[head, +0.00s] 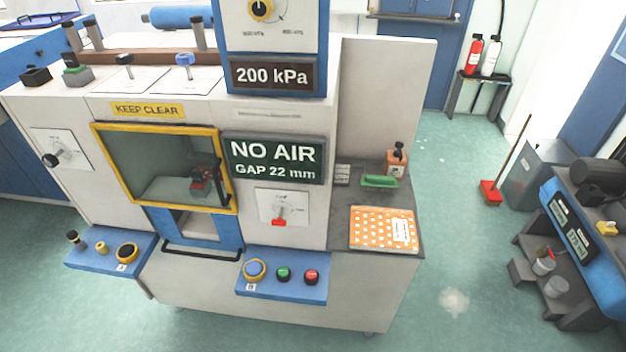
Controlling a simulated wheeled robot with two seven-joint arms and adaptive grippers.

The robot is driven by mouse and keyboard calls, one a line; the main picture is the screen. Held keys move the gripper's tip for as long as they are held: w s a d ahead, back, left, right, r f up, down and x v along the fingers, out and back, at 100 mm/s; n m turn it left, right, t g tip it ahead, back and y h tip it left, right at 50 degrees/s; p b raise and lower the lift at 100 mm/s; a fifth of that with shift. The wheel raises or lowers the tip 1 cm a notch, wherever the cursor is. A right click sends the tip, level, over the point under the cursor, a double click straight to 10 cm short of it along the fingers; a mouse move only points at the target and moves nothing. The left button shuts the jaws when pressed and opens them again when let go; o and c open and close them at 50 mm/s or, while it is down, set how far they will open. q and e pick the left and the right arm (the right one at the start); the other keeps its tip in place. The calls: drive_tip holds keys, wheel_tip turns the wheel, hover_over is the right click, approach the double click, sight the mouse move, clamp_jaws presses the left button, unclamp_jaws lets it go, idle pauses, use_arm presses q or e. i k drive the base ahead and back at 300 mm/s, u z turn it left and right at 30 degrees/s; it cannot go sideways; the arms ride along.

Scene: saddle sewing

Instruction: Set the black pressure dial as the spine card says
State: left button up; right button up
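At the top of the blue column is a round dial (261,9) with a black centre and a yellow ring, on a white plate cut off by the frame's top edge. Its small scale marks are hard to read. The display (275,75) below it reads 200 kPa. A black knob (50,160) sits on a white plate at the machine's left side. I cannot tell for sure which one the task means. An orange polka-dot book or folder (372,229) lies on the grey side shelf with a white label too small to read. Neither gripper shows.
A sign (275,160) reads NO AIR, GAP 22 mm, above a red lever (279,222). Blue button shelves (283,274) stick out in front. A yellow-framed window (165,165) is beside the sign.

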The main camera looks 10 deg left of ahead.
sight(124, 59)
drive_tip(key=z, duration=2.95)
drive_tip(key=k, duration=2.8)
drive_tip(key=u, duration=2.6)
